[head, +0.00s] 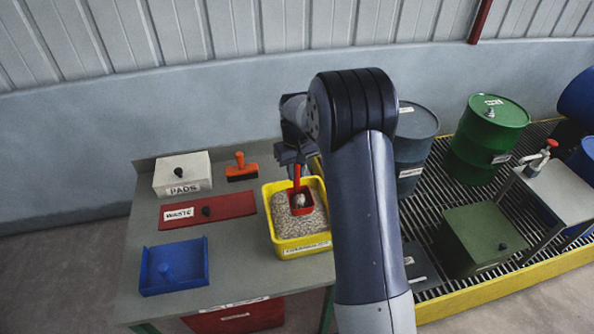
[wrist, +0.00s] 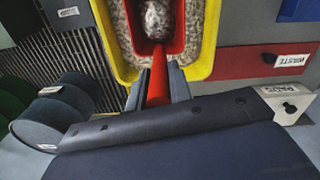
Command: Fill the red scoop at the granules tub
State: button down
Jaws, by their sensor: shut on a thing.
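The yellow granules tub (head: 288,246) stands on the grey bench, filled with pale granules (head: 283,224). The red scoop (head: 297,176) is over the tub, its handle upward and its bowl at the granules. A pale grey heap shows in the bowl. My gripper (head: 292,153) is above the tub, partly hidden by my arm. In the wrist view my gripper (wrist: 158,88) is shut on the red handle (wrist: 158,72), and the bowl lies within the yellow rim (wrist: 203,62). I cannot tell how deep the bowl sits in the granules.
Right of the bench, drums (head: 487,135) and a green box (head: 476,238) stand on a yellow-edged grating.

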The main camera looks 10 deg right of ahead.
jog(key=shift+w+r, duration=0.25)
jog(key=shift+r, duration=0.6)
jog(key=shift+w+r, duration=0.3)
jog(key=shift+r, duration=0.55)
jog(key=shift+w+r, duration=0.25)
jog(key=shift+r, duration=0.6)
